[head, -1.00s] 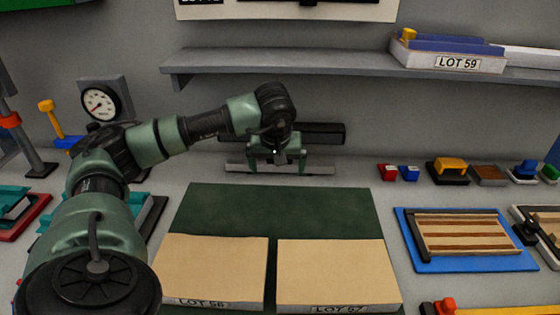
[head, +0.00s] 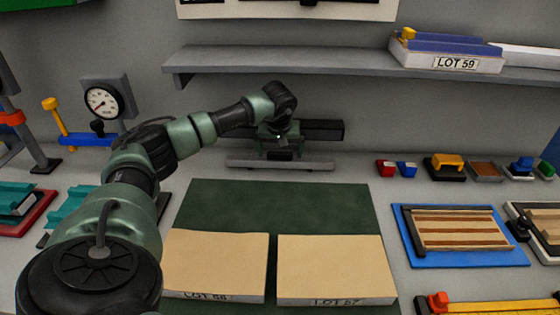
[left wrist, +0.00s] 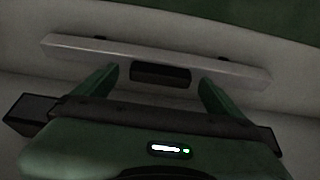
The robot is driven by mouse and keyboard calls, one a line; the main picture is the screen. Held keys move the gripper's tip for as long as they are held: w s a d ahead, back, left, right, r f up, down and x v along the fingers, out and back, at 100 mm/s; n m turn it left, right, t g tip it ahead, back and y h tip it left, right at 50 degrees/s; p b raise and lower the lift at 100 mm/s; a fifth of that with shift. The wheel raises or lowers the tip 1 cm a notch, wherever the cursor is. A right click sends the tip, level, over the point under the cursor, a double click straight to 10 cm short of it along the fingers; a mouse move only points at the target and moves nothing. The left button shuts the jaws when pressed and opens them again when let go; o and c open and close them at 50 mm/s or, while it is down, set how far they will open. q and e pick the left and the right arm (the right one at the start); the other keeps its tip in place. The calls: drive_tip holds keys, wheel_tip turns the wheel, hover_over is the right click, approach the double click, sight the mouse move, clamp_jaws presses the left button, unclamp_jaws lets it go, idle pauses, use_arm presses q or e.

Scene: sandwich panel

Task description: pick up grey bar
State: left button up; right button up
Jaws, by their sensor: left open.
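The grey bar (head: 315,164) lies level near the back wall, behind the green mat, in the head view. In the left wrist view the bar (left wrist: 158,61) runs across the frame just past my fingertips. My left gripper (left wrist: 158,77) is open and empty, its two green fingers spread along the bar's length with a dark block between them. In the head view my left gripper (head: 281,152) is at the bar's middle, and its fingers are hard to make out. I cannot tell whether they touch the bar. My right gripper is not in view.
A dark fixture (head: 325,130) is on the wall behind my left gripper. The shelf (head: 300,62) overhangs above. Two tan panels (head: 215,262) (head: 335,265) lie on the green mat (head: 275,205). A gauge (head: 104,101) stands left; small coloured parts (head: 446,165) stand right.

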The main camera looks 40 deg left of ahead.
use_arm(q)
drive_tip(key=shift+a+f, duration=0.1)
drive_tip(key=shift+f, duration=0.15)
drive_tip(key=c, duration=1.8)
drive_tip(key=shift+w+r, duration=0.1)
clamp_jaws()
